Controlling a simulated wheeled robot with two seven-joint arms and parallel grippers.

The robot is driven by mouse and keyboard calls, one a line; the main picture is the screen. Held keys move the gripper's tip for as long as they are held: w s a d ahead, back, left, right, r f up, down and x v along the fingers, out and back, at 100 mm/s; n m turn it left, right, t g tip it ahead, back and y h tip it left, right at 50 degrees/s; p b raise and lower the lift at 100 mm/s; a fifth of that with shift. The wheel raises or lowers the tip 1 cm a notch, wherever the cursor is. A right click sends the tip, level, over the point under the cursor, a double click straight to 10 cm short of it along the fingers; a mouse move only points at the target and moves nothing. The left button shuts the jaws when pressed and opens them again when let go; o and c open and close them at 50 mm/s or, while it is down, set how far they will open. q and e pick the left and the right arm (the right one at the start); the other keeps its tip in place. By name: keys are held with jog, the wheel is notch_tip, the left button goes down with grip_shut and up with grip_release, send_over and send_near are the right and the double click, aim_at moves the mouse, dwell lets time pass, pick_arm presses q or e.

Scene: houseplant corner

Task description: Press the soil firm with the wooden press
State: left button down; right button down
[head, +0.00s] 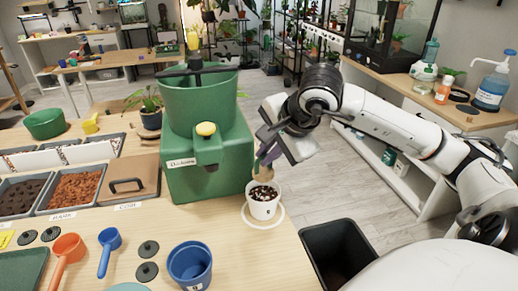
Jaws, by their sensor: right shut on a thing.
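A white pot (263,209) stands on a white ring near the right edge of the wooden table. It holds dark soil (262,191) with white flecks. My right gripper (268,146) is above the pot, shut on the wooden press. The tan lower part of the wooden press (263,173) shows below the fingers, over the back of the pot's opening. I cannot tell whether it touches the soil. The upper part of the press is mostly hidden by the gripper. My left gripper is out of view.
A green machine (208,165) with a hopper stands just left of the pot. A blue cup (190,265), a blue scoop (108,248) and an orange scoop (67,258) are in front. Bins of soil and bark (75,188) lie left. A black bin (337,250) stands beyond the table's right edge.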

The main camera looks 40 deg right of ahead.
aim_at(267, 173)
jog(key=shift+s+f+b, duration=0.15)
jog(key=shift+f+b, duration=0.15)
jog(key=shift+f, duration=0.25)
jog(key=shift+f+b, duration=1)
jog(key=shift+f, duration=0.7)
jog(key=shift+f+b, duration=0.35)
jog(key=shift+b, duration=0.3)
jog(key=shift+f, duration=0.15)
jog(key=shift+f+b, duration=0.5)
jog(key=shift+b, duration=0.25)
